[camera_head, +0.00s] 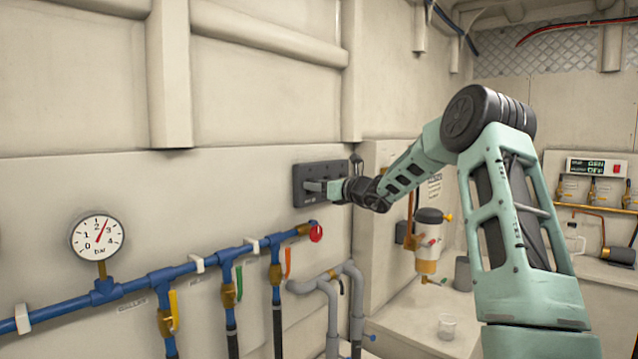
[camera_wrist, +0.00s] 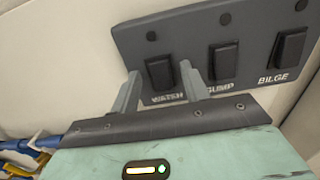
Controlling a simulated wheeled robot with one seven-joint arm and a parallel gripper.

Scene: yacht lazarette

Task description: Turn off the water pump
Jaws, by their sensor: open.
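A dark switch panel (camera_head: 302,172) is on the pale wall, left of the corner. In the wrist view the panel (camera_wrist: 189,44) has three black rocker switches in a row. The left switch (camera_wrist: 159,75) is above a label that reads like WATER. The middle switch (camera_wrist: 222,62) has a label partly hidden by a finger, ending in UMP. The right switch (camera_wrist: 289,47) is labelled BILGE. My gripper (camera_head: 314,186) is at the panel, open and empty. In the wrist view its fingertips (camera_wrist: 160,68) are either side of the left switch. I cannot tell whether they touch the panel.
A blue pipe (camera_head: 130,289) with several valves runs along the wall below the panel. A pressure gauge (camera_head: 97,237) on it reads between 2 and 3 bar. Right of the corner are a filter unit (camera_head: 428,240), a clear cup (camera_head: 446,326) and a display box (camera_head: 597,167).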

